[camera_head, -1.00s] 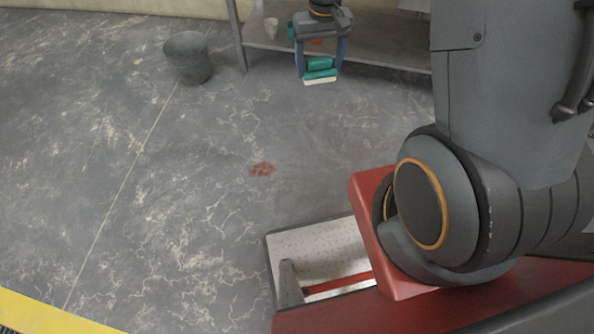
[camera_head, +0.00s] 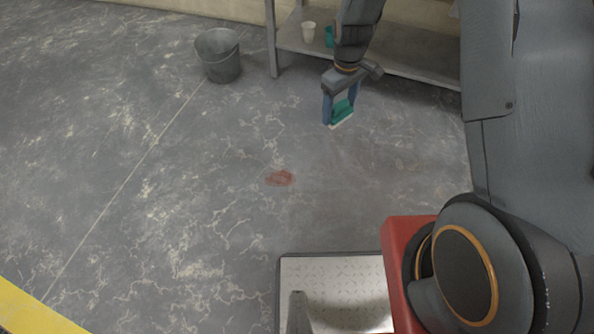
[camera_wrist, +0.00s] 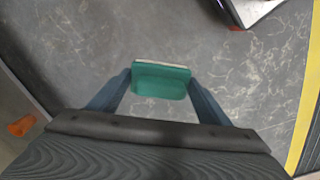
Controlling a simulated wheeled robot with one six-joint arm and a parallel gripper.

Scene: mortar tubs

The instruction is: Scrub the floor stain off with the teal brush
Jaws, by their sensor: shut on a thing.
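The teal brush (camera_head: 342,112) has a pale bristle side facing down. My gripper (camera_head: 340,108) is shut on it and holds it above the floor, in front of the shelf. In the wrist view the brush (camera_wrist: 161,82) sits between the two blue fingers, its pale edge at the top. The reddish floor stain (camera_head: 280,178) lies on the grey floor, below and left of the brush in the head view. I cannot make out the stain in the wrist view.
A grey bucket (camera_head: 219,56) stands on the floor at the upper left. A metal shelf (camera_head: 408,66) at the back holds a white cup (camera_head: 309,32) and a teal item (camera_head: 329,37). An orange thing (camera_wrist: 22,125) shows in the wrist view. The floor around the stain is clear.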

